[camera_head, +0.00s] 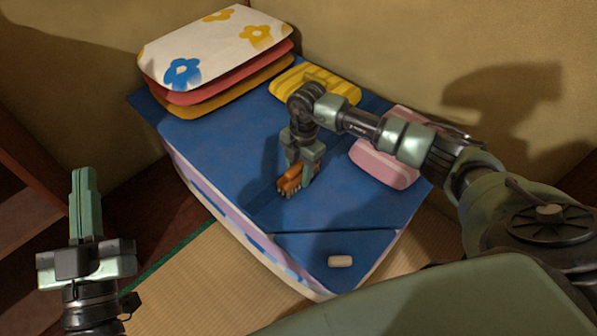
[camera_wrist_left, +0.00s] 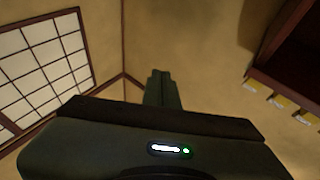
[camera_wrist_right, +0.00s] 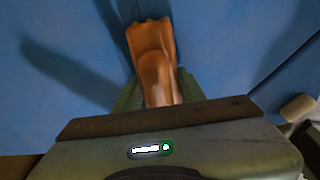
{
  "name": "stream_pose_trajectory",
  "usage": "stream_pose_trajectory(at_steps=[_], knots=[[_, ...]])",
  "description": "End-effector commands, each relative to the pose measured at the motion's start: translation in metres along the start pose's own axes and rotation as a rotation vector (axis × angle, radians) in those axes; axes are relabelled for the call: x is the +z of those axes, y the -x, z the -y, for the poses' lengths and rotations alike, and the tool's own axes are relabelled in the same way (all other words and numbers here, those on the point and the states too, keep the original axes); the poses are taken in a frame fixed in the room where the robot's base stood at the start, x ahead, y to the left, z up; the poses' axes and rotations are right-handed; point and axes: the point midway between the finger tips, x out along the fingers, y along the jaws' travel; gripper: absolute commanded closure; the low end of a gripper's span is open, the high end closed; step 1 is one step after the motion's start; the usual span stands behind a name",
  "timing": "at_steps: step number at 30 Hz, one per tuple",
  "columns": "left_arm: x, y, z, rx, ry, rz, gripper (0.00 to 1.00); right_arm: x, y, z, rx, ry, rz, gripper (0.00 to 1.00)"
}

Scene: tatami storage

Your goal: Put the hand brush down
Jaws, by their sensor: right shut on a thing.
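The hand brush (camera_head: 297,178) is orange-brown, with dark bristles at its lower left end. My right gripper (camera_head: 303,163) is shut on it over the blue top of the chest-like block (camera_head: 218,150). In the right wrist view the brush (camera_wrist_right: 153,62) sits between the fingers and points away from the palm. I cannot tell whether it touches the blue top or hangs just above it. My left gripper (camera_head: 85,190) is shut and empty, off to the left of the block; its fingers also show together in the left wrist view (camera_wrist_left: 160,88).
A stack of cushions (camera_head: 215,55) stands on the block's back left. A yellow striped pad (camera_head: 340,86) and a pink cushion (camera_head: 383,166) lie behind and right of the brush. A small cream piece (camera_head: 341,261) lies near the front corner. The blue top left of the brush is clear.

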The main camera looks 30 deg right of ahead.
Motion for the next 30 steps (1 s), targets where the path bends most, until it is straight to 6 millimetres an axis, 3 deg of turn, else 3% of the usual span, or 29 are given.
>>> stream_pose_trajectory(at_steps=[8, 9, 11, 23, 30], knots=[[-0.004, 0.0, -0.001, 0.001, 0.0, -0.023, 1.0, 0.001, -0.005, 0.0, -0.001, 0.0, 0.0, 1.0], [-0.005, 0.0, -0.001, 0.001, 0.001, -0.026, 1.0, 0.001, -0.004, 0.0, -0.001, 0.0, 0.0, 0.52], [-0.004, 0.0, -0.001, 0.002, 0.001, -0.025, 1.0, 0.001, -0.004, 0.0, -0.001, 0.0, 0.0, 0.39], [-0.004, 0.001, -0.001, 0.002, 0.001, -0.032, 1.0, 0.001, -0.005, 0.0, 0.0, -0.001, 0.0, 0.39], [-0.038, 0.005, -0.005, 0.01, 0.009, -0.22, 1.0, 0.001, -0.006, 0.0, 0.001, -0.002, 0.0, 0.39]])
